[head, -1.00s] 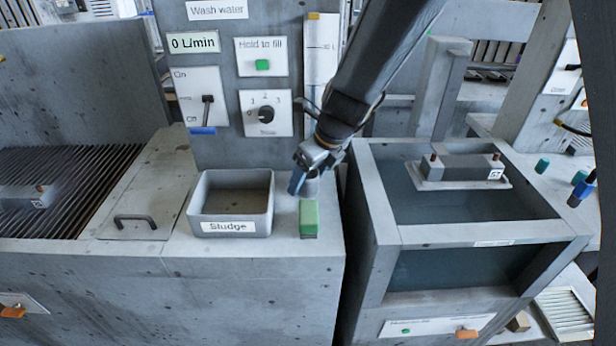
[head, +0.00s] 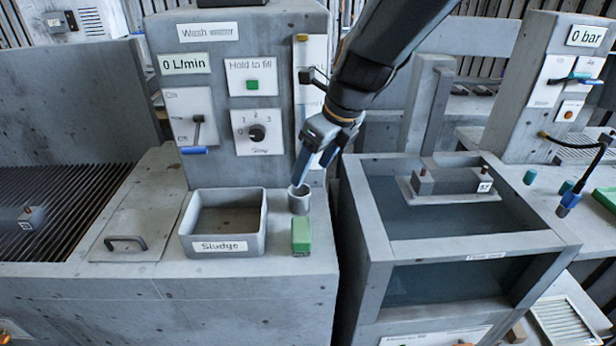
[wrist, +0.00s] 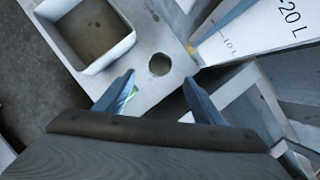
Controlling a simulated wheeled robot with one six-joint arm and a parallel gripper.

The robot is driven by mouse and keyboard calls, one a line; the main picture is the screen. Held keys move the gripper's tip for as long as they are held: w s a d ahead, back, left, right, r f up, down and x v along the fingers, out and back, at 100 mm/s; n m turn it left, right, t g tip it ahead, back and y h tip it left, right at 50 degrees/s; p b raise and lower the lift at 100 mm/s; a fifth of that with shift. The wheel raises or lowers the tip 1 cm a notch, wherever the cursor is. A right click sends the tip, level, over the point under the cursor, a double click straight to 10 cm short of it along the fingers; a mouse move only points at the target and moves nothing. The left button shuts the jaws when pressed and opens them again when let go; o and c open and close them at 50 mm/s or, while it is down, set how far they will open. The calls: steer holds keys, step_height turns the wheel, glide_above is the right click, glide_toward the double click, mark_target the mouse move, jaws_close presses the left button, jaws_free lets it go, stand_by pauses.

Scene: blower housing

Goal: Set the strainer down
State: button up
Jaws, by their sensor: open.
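The small grey round cup, which I take to be the strainer (head: 299,203), stands upright on the grey bench top, right of the sludge bin. In the wrist view a dark round opening (wrist: 159,65) lies just beyond and between my fingertips. My gripper (head: 311,172) has its blue fingers spread and holds nothing. In the head view one fingertip overlaps the cup's rim, and I cannot tell whether it touches. The wrist view shows my gripper (wrist: 159,82) with a clear gap between the fingers. The inside of the cup is too dark to make out.
The open sludge bin (head: 186,241) stands close left of the cup, and a green block (head: 301,236) sits in front of it. The wash-water panel (head: 281,100) rises behind. A water-filled tank (head: 392,245) stands to the right across a narrow gap.

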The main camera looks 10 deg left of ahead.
steer(key=shift+s+d+r, duration=0.1)
steer(key=shift+d+r, duration=0.05)
steer(key=shift+r, duration=0.25)
steer(key=shift+d, duration=0.1)
